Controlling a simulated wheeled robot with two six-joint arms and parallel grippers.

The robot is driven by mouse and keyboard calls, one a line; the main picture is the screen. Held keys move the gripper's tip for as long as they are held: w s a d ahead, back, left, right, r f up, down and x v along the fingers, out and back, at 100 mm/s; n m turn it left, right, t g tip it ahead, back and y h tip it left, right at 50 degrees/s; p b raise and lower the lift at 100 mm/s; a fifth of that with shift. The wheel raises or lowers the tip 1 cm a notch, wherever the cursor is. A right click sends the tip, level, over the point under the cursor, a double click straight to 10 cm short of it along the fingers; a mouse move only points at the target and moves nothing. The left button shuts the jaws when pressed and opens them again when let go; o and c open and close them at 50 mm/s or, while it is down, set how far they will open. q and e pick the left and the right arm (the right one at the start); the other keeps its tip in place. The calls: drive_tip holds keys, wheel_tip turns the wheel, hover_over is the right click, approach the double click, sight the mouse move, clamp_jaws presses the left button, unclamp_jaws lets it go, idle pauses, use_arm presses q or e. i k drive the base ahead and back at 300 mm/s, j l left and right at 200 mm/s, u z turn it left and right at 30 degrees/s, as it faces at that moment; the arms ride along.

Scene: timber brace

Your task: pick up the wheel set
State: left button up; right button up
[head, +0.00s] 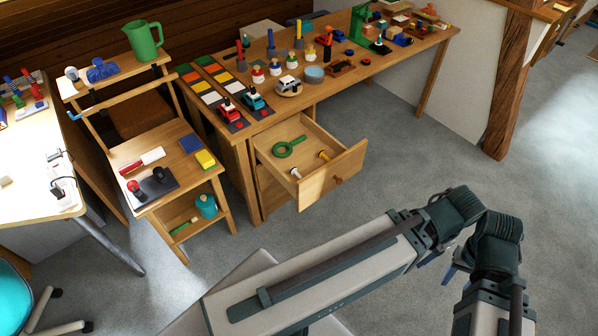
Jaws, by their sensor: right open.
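Two small pieces with round ends lie in the open drawer (346,168) of the wooden workbench, a yellow-ended one (324,156) and a pale pinkish one (296,173). Either could be the wheel set; they are too small to tell. A green ring-shaped piece with a handle (288,147) lies behind them. My right gripper (438,267) shows only in part behind my arm, with bluish finger tips apart. It is open, over the floor in front and right of the drawer, well apart from it.
The workbench top (415,53) carries toy cars, pegs and several small parts. A small wooden stand (180,180) left of the drawer holds a sponge and a brush. A white table (40,190) is at far left. A timber post (508,85) stands right; the carpet between is free.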

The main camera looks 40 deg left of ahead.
sight(293, 170)
drive_tip(key=j+u, duration=0.15)
drive_tip(key=u, duration=0.3)
drive_tip(key=k+j+u, duration=0.1)
drive_tip(key=j+u, duration=0.15)
drive_tip(key=u, duration=0.15)
drive_tip(key=j+u, duration=0.15)
drive_tip(key=u, duration=0.3)
drive_tip(key=i+l, duration=0.3)
drive_tip(key=i+l+u, duration=0.1)
drive_tip(key=i+l, duration=0.15)
drive_tip(key=l, duration=0.3)
drive_tip(key=i+l+u, duration=0.1)
drive_tip(key=i+l, duration=0.45)
drive_tip(key=l, duration=0.35)
drive_tip(key=i+l+u, duration=0.1)
drive_tip(key=i+l, duration=0.15)
drive_tip(key=l, duration=0.2)
drive_tip(key=i+l, duration=0.2)
drive_tip(key=l, duration=0.25)
drive_tip(key=i+l+u, duration=0.1)
drive_tip(key=i+l, duration=0.15)
drive_tip(key=l, duration=0.25)
drive_tip(key=i+l+u, duration=0.1)
drive_tip(key=l, duration=0.4)
drive_tip(key=i+u, duration=0.1)
drive_tip(key=u, duration=2.1)
